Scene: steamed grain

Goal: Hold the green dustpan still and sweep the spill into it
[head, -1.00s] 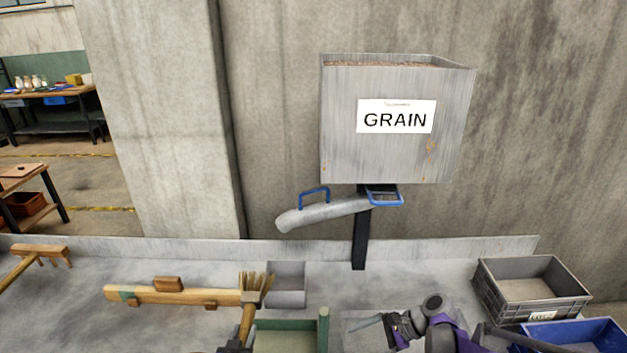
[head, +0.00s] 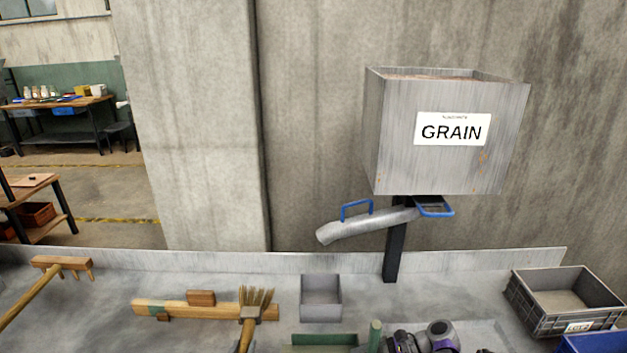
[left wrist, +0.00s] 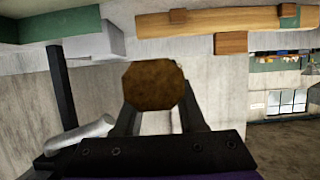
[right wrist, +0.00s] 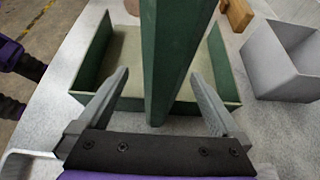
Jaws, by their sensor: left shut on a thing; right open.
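The green dustpan (head: 325,341) is at the bottom of the head view, with its upright handle (head: 375,337). The right wrist view shows the pan's green wall (right wrist: 228,68), pale floor and upright handle (right wrist: 172,60). My right gripper (right wrist: 150,88) is open, with a finger on each side of that handle in the picture; contact cannot be told. My left gripper (left wrist: 155,100) is shut on the wooden handle of the brush (left wrist: 153,85). In the head view the brush (head: 256,301) has its bristles up, in front of a wooden beam. I cannot make out the spill.
A grey metal box (head: 321,310) stands behind the dustpan. A wooden rake (head: 62,263) lies at left, near the wooden beam (head: 180,308). A dark crate (head: 530,318) and a blue bin (head: 598,343) are at right. The grain hopper (head: 440,160) and chute stand behind.

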